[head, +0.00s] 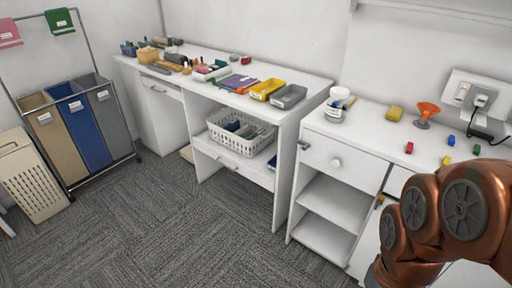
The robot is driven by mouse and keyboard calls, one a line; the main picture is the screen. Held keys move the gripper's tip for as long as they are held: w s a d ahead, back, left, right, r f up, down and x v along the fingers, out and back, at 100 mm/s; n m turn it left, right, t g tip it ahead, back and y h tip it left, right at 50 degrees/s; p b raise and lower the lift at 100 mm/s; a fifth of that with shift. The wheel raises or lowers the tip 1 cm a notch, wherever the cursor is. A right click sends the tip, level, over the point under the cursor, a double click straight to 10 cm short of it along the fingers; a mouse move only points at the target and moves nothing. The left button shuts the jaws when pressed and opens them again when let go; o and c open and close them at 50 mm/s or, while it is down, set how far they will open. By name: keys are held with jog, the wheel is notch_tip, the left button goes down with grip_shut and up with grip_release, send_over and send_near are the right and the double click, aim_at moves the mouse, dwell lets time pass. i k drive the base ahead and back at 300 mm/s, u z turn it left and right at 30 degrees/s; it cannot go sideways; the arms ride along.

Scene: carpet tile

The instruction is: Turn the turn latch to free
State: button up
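I cannot tell for certain which part is the turn latch. A small grey metal piece (304,146) sits at the upper left edge of the right white cabinet, beside its drawer front. A small yellow piece (380,201) shows at the right of that cabinet, near my arm. Both are too small to tell their turned position. My copper-coloured arm fills the lower right and hides part of the right cabinet's front. My gripper is not in view.
The right cabinet has a drawer with a round knob (336,163) and open shelves (335,196). A white desk (316,86) holds trays and tools, with a white basket (240,133) below. Sorting bins (82,132) stand left. The carpet (180,220) in front is clear.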

aim_at(305, 145)
jog(key=u, duration=0.15)
jog(key=k, duration=0.6)
jog(key=z, duration=0.2)
jog(key=i, duration=0.65)
jog(key=u, duration=0.65)
jog(key=i, duration=0.55)
jog(key=u, duration=0.7)
